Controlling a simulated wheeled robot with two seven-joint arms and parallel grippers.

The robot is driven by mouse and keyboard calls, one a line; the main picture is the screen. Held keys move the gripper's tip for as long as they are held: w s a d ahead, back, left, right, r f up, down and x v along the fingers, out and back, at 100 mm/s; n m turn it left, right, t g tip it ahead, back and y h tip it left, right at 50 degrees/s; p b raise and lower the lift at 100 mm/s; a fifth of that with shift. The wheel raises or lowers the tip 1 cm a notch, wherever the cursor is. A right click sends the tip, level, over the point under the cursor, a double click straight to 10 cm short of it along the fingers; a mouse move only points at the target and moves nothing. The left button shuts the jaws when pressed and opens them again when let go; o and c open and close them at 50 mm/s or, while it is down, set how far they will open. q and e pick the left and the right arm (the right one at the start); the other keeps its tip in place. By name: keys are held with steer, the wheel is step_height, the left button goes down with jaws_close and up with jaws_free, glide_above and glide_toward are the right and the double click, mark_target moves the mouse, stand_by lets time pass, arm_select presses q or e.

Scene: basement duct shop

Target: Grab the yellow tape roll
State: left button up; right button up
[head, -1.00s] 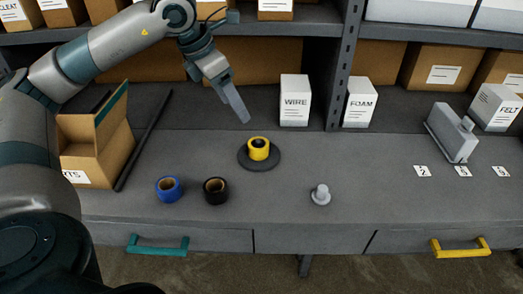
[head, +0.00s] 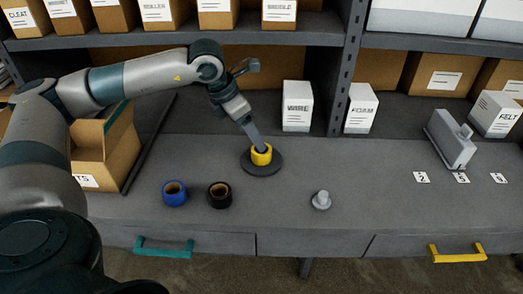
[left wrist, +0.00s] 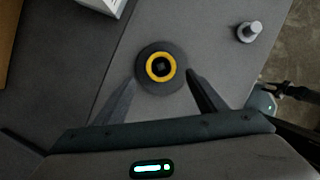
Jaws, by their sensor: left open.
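The yellow tape roll (head: 261,155) sits on a round dark disc (head: 262,169) on the bench. In the left wrist view the yellow tape roll (left wrist: 161,68) shows as a yellow ring with a dark centre, on the disc (left wrist: 146,84). My left gripper (head: 254,138) is just above the roll in the head view. In the left wrist view its two fingers (left wrist: 160,82) are apart, one on each side of the disc's near part. Nothing is held between them. I cannot tell whether a finger touches the roll.
A blue roll (head: 174,193) and a black roll (head: 220,195) lie left of the disc. A small grey knobbed piece (head: 321,200) stands to the right. WIRE (head: 298,106) and FOAM (head: 361,107) boxes stand behind. An open carton (head: 104,150) is at left.

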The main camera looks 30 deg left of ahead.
mark_target(254, 151)
arm_select(q)
steer(key=shift+p+x, duration=0.3)
steer(key=shift+x, duration=0.75)
steer(key=shift+w+d+f, duration=0.1)
steer(key=shift+w+f, duration=0.05)
steer(key=shift+f, duration=0.35)
arm_select(e)
steer(key=s, duration=0.1)
steer(key=s+d, duration=0.1)
steer(key=shift+s+r+g, duration=0.2)
steer(key=shift+s+g, duration=0.1)
steer(key=shift+g, duration=0.1)
arm_select(q)
steer(key=shift+w+d+f+p, duration=0.2)
steer(key=shift+w+f+p, duration=0.1)
steer(key=shift+p, duration=0.3)
steer(key=p+x, duration=0.1)
steer(key=x, duration=0.2)
steer(key=shift+d+p, duration=0.1)
steer(key=shift+p, duration=0.25)
steer(key=shift+w+f, duration=0.2)
steer(key=shift+f, duration=0.4)
arm_select(e)
step_height(254, 151, up, 3)
